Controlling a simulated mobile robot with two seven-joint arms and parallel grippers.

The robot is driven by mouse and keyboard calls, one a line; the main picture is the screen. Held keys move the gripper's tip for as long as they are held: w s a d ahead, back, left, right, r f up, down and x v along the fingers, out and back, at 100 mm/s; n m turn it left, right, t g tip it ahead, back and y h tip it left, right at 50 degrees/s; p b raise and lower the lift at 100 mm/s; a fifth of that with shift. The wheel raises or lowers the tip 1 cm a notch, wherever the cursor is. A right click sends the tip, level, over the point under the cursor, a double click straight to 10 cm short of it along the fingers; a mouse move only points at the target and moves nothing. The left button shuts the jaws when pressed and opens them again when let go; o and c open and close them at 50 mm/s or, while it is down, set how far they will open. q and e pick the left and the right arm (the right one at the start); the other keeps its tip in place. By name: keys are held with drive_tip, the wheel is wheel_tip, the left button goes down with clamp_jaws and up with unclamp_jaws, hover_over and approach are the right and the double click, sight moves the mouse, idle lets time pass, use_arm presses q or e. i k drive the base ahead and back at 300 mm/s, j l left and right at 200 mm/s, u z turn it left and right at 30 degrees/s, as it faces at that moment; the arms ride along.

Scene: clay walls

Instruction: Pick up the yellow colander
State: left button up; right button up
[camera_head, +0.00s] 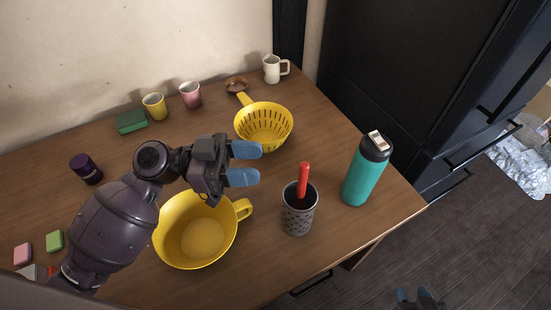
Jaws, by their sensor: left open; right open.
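The yellow colander (264,127) sits on the wooden table behind and to the right of my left gripper. It has slots in its wall, and its handle points to the back left. My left gripper (244,164) is open and empty, with two blue fingertips pointing right. It is above the table, just in front of the colander, and I cannot tell its exact height or whether it touches. My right gripper (420,296) is at the bottom right edge, over the floor, away from the table, open with its blue tips just showing.
A large yellow bowl (186,246) with a side handle stands below my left gripper. A dark perforated holder (298,212) with a red-handled utensil and a teal bottle (364,178) stand to the right.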

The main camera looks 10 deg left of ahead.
sight(270, 125)
drive_tip(key=k+l, duration=0.2)
drive_tip(key=k, duration=0.3)
drive_tip(key=k+l, duration=0.2)
drive_tip(key=k, duration=0.25)
